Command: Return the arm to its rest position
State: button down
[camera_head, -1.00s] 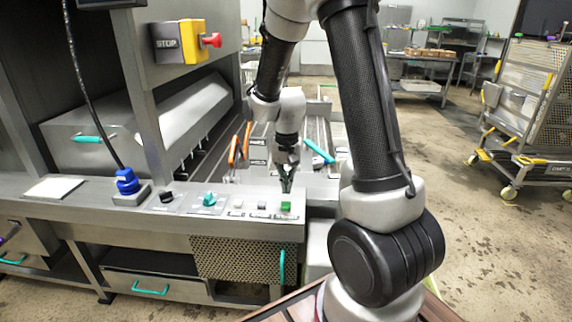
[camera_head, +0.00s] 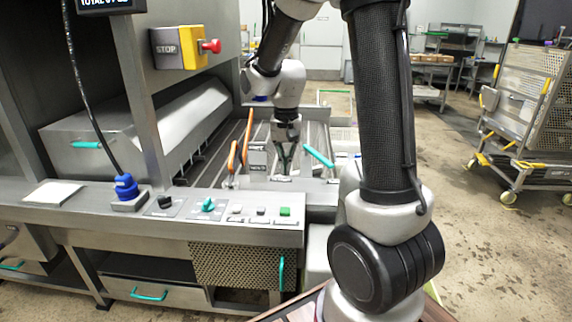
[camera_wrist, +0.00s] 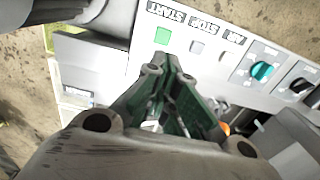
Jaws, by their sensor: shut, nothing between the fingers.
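My gripper (camera_head: 284,166) is shut and empty in the head view. It hangs pointing down above the conveyor frame, behind the control panel (camera_head: 228,222), apart from the panel's buttons. In the wrist view my gripper (camera_wrist: 172,88) has its dark green fingers together at the tips, and the panel shows upside down beyond them. A green button (camera_wrist: 162,36) labelled START lies just past the fingertips there. The same green button (camera_head: 285,211) is at the panel's right end in the head view. My arm rises from the lower right and bends over toward the panel.
A yellow STOP box with a red knob (camera_head: 209,46) is on the machine post. A blue plug (camera_head: 126,186) with a black cable and a teal selector knob (camera_head: 208,204) are on the panel. A wheeled rack (camera_head: 522,105) stands at the right. The floor between is clear.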

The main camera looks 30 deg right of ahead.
dwell(0.4)
jog(key=s+r+n+t, duration=0.2)
jog(key=s+r, duration=0.4)
jog(key=s, duration=0.4)
jog(key=s+r+n+t, duration=0.2)
jog(key=s+r+n, duration=0.2)
jog(key=s+r, duration=0.3)
jog(key=s, duration=0.4)
jog(key=shift+r+n, duration=0.2)
jog(key=shift+n, duration=0.2)
